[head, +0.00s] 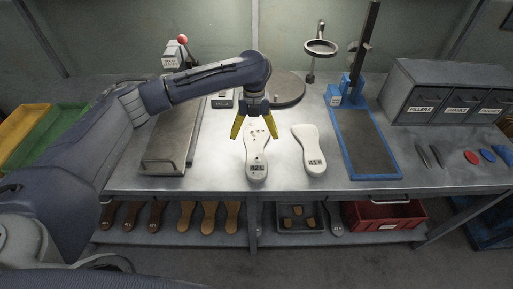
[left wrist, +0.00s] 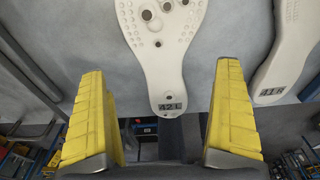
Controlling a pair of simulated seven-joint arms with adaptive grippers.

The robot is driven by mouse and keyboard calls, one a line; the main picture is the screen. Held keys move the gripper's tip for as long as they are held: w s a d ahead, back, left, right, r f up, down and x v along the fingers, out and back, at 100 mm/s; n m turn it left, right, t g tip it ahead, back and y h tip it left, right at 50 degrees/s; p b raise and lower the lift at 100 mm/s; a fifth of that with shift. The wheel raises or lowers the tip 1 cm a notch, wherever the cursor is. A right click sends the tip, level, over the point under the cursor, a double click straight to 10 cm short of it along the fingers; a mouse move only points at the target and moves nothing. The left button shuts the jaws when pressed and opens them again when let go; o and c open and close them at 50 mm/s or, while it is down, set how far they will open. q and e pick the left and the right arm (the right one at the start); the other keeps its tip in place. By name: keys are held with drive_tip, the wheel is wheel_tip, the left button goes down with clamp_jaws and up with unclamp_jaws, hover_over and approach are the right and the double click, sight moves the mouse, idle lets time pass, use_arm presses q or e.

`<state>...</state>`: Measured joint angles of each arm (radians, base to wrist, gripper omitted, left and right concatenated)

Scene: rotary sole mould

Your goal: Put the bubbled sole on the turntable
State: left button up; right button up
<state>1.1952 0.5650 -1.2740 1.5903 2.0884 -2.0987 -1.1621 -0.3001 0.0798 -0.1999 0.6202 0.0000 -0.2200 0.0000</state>
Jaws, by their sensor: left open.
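A white sole with several dark round spots (head: 257,160) lies on the bench, marked 42L at its heel. The same spotted sole (left wrist: 165,65) shows close up in the left wrist view, its heel towards my gripper. My left gripper (head: 254,131) is open, its yellow fingers on either side of the spotted sole in the head view. In the left wrist view the open fingers (left wrist: 161,72) hold nothing, and the sole's heel shows between them. The grey round turntable (head: 287,90) is behind the gripper, partly hidden by my left arm. My right gripper is out of view.
A second white sole (head: 309,150) lies to the right, without dark spots. A blue-framed stand (head: 365,145) is right of it, and a grey metal plate (head: 170,145) lies to the left. A ring on a post (head: 320,47) stands behind. Grey drawers (head: 450,92) are at right.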

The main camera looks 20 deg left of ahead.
sight(255, 146)
use_arm(q)
drive_tip(key=shift+s+d+f, duration=0.15)
drive_tip(key=shift+f, duration=1.2)
drive_tip(key=shift+s+d+f, duration=0.1)
drive_tip(key=shift+s+f, duration=0.05)
drive_tip(key=shift+f, duration=1.15)
drive_tip(key=c, duration=1.7)
drive_tip(key=shift+o, duration=0.2)
